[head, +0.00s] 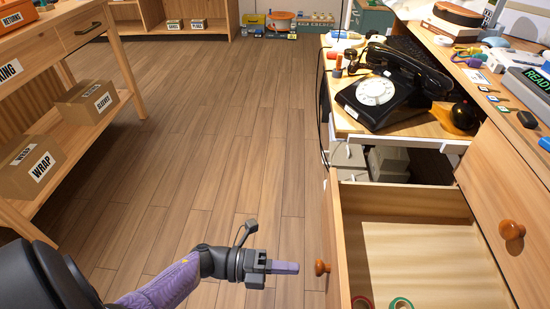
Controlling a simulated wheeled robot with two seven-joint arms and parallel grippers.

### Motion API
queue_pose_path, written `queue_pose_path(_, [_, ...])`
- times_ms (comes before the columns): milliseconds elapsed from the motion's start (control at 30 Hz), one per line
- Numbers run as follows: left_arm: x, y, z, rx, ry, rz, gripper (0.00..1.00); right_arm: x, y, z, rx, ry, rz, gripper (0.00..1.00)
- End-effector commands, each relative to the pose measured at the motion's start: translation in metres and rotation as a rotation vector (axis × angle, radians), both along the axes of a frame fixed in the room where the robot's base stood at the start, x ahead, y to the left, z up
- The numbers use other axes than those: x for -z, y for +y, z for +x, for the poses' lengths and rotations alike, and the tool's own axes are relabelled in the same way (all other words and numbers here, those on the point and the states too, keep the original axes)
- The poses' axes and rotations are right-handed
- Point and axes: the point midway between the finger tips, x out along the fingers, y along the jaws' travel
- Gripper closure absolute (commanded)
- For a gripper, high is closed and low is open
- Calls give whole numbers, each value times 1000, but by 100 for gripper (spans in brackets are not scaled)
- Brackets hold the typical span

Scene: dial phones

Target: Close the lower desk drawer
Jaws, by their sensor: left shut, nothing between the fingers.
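The lower desk drawer (435,239) is pulled out at the lower right, its inside showing pale and mostly bare. Its wooden knob (322,267) is on the drawer front, which faces left. My left gripper (296,267) is shut and empty, a short way left of the knob, with a small gap between them. My right gripper is not in view. The near end of the drawer is cut off by the picture's bottom edge.
A green tape roll (401,303) and a red one (361,302) lie in the drawer. A closed drawer front with a knob (511,230) is at right. A black dial phone (385,92) stands on the desk. Shelves with boxes (87,103) stand left; the floor (205,150) between is clear.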

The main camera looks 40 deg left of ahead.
Motion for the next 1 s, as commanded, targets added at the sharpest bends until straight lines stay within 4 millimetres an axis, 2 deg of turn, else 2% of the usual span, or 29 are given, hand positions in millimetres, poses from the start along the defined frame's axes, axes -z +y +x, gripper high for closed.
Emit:
queue_pose_path(200, [2,-37,25,0,-1,-3,100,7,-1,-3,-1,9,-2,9])
queue_pose_path(400, [1,-56,38,-1,-1,-1,100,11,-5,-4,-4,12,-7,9])
queue_pose_path(1000, [0,-62,42,1,0,0,100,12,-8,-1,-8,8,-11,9])
